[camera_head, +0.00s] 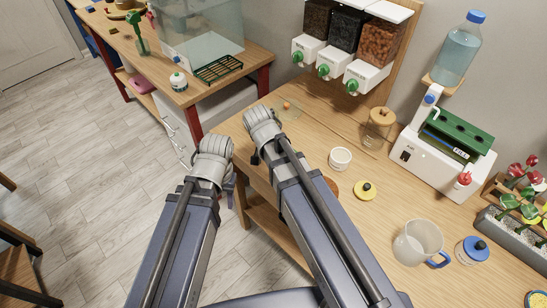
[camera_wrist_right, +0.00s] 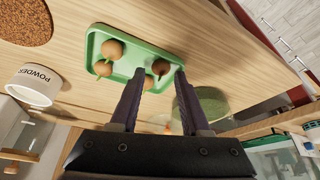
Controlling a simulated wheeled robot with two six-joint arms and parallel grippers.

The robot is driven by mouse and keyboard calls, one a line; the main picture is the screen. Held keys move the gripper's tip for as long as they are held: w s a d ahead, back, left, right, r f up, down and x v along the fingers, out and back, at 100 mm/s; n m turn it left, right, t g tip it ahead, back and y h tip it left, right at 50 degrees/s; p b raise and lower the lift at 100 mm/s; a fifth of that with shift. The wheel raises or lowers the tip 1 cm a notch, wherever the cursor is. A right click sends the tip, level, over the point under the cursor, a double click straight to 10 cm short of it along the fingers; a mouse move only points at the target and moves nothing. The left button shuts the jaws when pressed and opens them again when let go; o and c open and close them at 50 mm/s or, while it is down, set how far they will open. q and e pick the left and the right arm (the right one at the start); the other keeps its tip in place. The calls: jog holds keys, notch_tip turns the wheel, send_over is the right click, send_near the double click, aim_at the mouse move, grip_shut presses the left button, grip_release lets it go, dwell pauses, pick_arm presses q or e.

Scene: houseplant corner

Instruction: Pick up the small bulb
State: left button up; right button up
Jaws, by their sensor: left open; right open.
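In the right wrist view a green tray (camera_wrist_right: 93,46) holds several round brown bulbs. The biggest bulb (camera_wrist_right: 112,49) lies toward the tray's left side, with another brown piece just below it. A smaller bulb (camera_wrist_right: 161,66) shows between the fingertips of my right gripper (camera_wrist_right: 160,72), which is open above the tray. I cannot tell whether the fingers touch it. One more brown piece (camera_wrist_right: 148,82) is partly hidden by the left finger. My left gripper (camera_head: 230,188) is open and empty beside the table's left edge. In the head view the tray and bulbs are hidden behind my right arm.
A thin greenish dish (camera_head: 291,109) lies beyond my right wrist. Dispensers (camera_head: 334,66) stand at the back.

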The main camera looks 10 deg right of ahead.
jog(key=shift+b+x, duration=0.35)
jog(key=shift+x, duration=0.45)
jog(key=shift+s, duration=0.15)
jog(key=shift+w+f, duration=0.1)
jog(key=shift+w, duration=0.15)
jog(key=shift+c, duration=0.3)
jog(key=shift+s, duration=0.1)
jog(key=c, duration=0.3)
grip_shut()
